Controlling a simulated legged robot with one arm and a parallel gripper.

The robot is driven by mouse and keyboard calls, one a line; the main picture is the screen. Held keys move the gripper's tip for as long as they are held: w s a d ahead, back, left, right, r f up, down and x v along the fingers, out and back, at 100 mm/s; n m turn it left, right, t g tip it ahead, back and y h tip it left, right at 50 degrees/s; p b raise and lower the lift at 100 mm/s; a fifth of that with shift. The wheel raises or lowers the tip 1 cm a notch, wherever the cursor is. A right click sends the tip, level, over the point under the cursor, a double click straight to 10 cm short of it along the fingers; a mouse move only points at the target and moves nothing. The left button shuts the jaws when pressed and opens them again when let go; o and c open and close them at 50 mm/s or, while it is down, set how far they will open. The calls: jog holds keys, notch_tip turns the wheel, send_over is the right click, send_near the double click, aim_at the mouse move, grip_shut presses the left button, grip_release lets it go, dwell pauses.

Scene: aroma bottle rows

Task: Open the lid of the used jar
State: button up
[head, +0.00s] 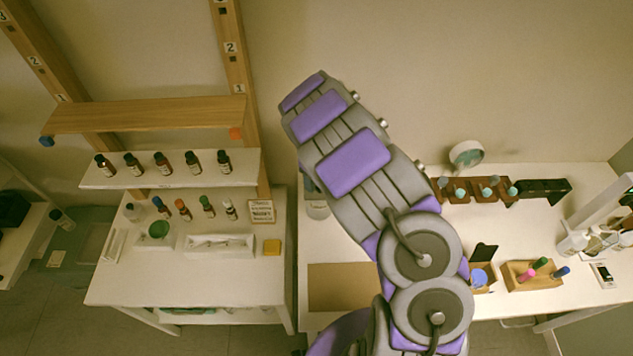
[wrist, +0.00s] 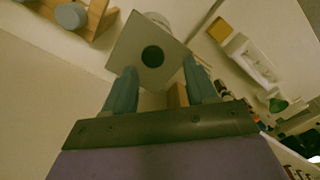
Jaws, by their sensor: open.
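My gripper (wrist: 160,68) shows in the wrist view with its two teal fingers apart and nothing clearly held. A pale square piece with a dark round centre (wrist: 152,56), which looks like a jar lid, lies just beyond and between the fingertips. I cannot tell whether the fingers touch it. A whitish rounded form shows partly behind it. In the head view, a whitish jar (head: 317,210) stands at the left end of the right desk, partly hidden by my arm. No label marks it as the used one. My gripper is hidden there behind my arm.
On the left table (head: 120,292) are a yellow block (head: 272,247), a white tray (head: 240,248), a green bowl (head: 159,230) and several small bottles. A white shelf (head: 130,180) holds more bottles. The right desk (head: 540,222) has brown racks (head: 490,191) and a wooden box (head: 533,284).

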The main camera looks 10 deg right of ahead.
jog(key=shift+d+f, duration=0.2)
jog(key=shift+f, duration=0.35)
jog(key=shift+d+f, duration=0.15)
jog(key=shift+f, duration=0.35)
jog(key=shift+d+f, duration=0.4)
jog(key=shift+d, duration=0.1)
jog(key=shift+a, duration=0.4)
jog(key=shift+c, duration=0.7)
jog(key=shift+a, duration=0.25)
jog(key=c, duration=0.3)
jog(key=shift+d, duration=0.35)
jog(key=c, duration=0.5)
jog(key=shift+a, duration=0.1)
grip_shut()
